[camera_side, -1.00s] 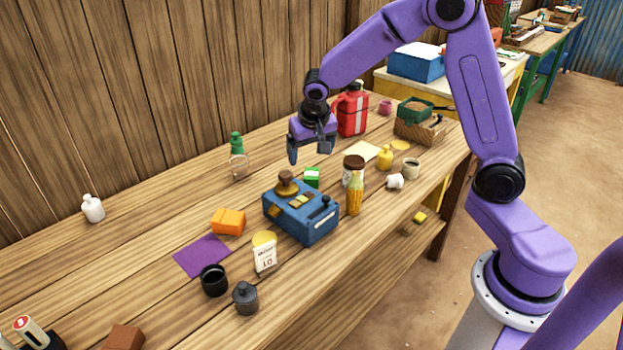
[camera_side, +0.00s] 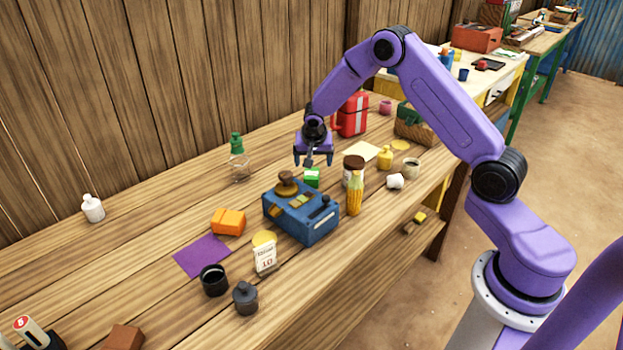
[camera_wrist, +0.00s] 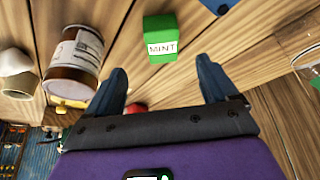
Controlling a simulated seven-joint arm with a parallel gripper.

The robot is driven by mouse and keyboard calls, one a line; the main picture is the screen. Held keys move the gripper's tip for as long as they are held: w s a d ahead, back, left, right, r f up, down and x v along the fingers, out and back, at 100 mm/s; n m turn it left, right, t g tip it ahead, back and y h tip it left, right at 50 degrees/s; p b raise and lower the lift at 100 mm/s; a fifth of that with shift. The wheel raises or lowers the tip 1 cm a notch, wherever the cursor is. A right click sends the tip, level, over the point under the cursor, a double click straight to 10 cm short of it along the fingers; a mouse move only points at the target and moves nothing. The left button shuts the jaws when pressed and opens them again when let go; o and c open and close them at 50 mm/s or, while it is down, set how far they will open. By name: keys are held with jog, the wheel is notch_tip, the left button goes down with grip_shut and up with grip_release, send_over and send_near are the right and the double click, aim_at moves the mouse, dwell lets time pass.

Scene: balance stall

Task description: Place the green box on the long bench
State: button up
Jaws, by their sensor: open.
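The green box (camera_side: 312,178) is small and stands on the long wooden bench (camera_side: 130,238), just behind the blue balance (camera_side: 301,214). In the wrist view the green box (camera_wrist: 160,38) carries a white label reading MINT and lies ahead of the fingers, roughly between their lines. My gripper (camera_side: 313,162) is open and empty, pointing down just above and behind the box. Its two fingers also show in the wrist view (camera_wrist: 160,82), apart from the box.
A brown-lidded jar (camera_side: 353,168) and a corn-shaped bottle (camera_side: 355,194) stand close right of the box. A green-capped bottle (camera_side: 238,160) stands left, a red canister (camera_side: 351,115) behind. An orange box (camera_side: 228,221) and purple mat (camera_side: 203,256) lie front left. The bench's left back is mostly clear.

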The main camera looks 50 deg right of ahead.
aim_at(312, 173)
jog(key=shift+a+x, duration=0.1)
jog(key=shift+x, duration=1.95)
jog(key=shift+a+x, duration=0.15)
jog(key=shift+x, duration=1.95)
jog(key=c, duration=1.2)
